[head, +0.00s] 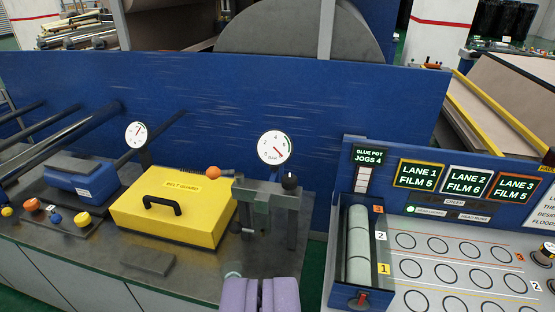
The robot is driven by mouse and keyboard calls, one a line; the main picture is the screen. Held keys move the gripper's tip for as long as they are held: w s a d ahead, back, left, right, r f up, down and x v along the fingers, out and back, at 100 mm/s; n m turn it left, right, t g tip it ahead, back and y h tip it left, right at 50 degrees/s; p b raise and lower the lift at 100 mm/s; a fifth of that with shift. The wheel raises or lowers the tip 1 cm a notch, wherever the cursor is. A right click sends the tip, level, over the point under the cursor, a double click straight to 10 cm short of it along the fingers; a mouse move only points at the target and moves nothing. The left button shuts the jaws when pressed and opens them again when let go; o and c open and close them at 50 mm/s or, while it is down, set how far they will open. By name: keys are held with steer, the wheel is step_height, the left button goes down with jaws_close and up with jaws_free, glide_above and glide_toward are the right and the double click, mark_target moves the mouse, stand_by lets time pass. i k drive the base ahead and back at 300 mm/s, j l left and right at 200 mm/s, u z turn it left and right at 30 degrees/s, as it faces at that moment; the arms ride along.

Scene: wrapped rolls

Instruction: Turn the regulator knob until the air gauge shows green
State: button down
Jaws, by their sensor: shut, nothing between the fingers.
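A round white gauge (273,148) marked BAR stands in front of the blue panel. Its red needle appears to point to the lower right, and a small green mark shows near its upper right rim. A black round knob (290,181) sits on the grey bracket just below and right of this gauge; I cannot tell for sure that it is the regulator knob. My gripper (262,290), with purple fingers, is shut and empty at the bottom edge, below and apart from the bracket and knob.
A second smaller gauge (136,135) stands at the left. A yellow belt guard (174,202) with a black handle and a grey bracket (258,192) with an orange ball lever (213,172) stand on the dark bench (75,245). A lane board (450,225) is at the right.

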mark_target(289, 182)
steer(key=i+l, duration=0.25)
steer(key=i, duration=0.2)
steer(key=i+l+u, duration=0.1)
steer(key=i+l, duration=0.15)
steer(key=i, duration=0.15)
